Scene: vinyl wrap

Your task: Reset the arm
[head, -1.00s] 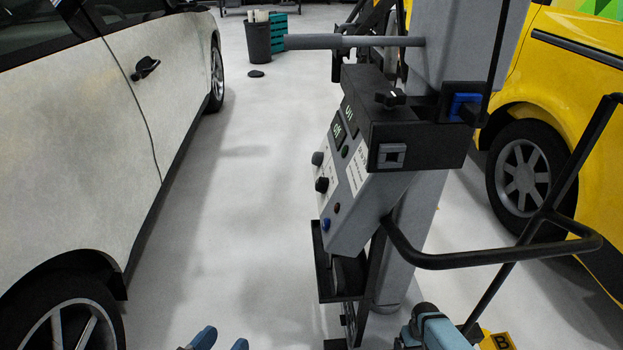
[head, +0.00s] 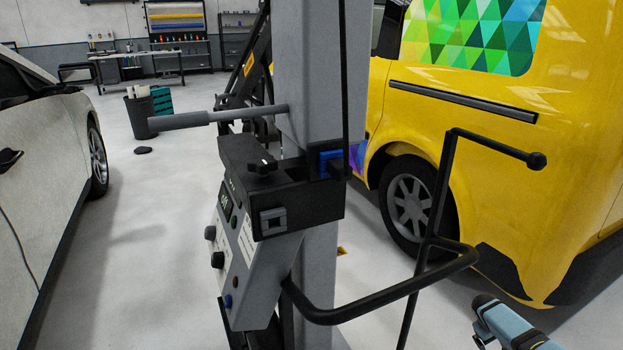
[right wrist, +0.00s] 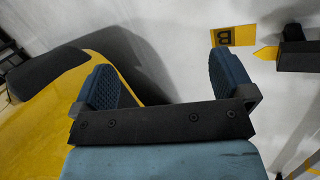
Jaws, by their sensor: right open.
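My right arm (head: 510,325) shows at the bottom right of the head view, in front of the yellow van. In the right wrist view my right gripper (right wrist: 165,85) is open. My left gripper is outside both current views.
A grey lift column (head: 305,80) with a control box (head: 265,190) and black bent bars (head: 390,300) stands ahead. A yellow van (head: 480,150) is on the right, a white car (head: 45,170) on the left. Floor (head: 135,260) between car and column is clear.

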